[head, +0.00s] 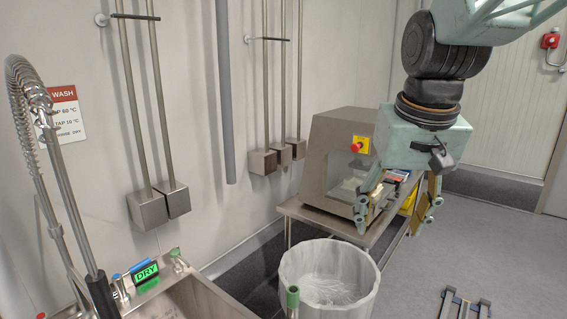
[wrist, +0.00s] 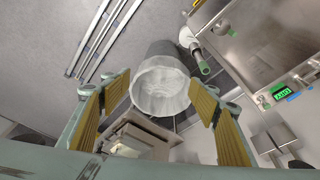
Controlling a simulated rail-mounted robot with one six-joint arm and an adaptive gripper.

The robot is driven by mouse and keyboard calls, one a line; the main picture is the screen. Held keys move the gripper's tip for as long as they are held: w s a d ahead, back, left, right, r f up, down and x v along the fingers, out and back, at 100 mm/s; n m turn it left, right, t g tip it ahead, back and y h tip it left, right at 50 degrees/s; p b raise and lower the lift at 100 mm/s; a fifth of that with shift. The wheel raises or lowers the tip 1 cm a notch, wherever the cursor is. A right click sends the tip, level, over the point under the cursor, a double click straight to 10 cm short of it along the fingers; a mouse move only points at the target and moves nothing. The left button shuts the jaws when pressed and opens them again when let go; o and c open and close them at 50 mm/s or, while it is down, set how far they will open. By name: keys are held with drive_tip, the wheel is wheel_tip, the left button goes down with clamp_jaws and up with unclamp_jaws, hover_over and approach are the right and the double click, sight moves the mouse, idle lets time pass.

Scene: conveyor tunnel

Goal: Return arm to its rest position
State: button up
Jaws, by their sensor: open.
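My gripper (head: 399,205) hangs at the right of the head view, pointing down, with its two fingers apart and nothing between them. In the wrist view my gripper (wrist: 163,112) shows both yellow-padded fingers spread wide. The lined bin (wrist: 160,88) shows beyond the gap between the fingers. In the head view my gripper is in front of the steel machine (head: 335,160) and its stand, above and to the right of the bin (head: 330,272). The arm hides part of the machine's right side and the items behind it.
A sink (head: 190,297) with a tall spring faucet (head: 65,185) and a green DRY display (head: 146,274) stands at the left. A steel table (head: 330,222) carries the machine. Rails (head: 465,302) lie on the floor at the lower right. Grey floor at the right is clear.

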drive_tip(key=s+f, duration=0.1)
drive_tip(key=s, duration=2.4)
drive_tip(key=shift+n+t, duration=0.4)
drive_tip(key=shift+a, duration=0.1)
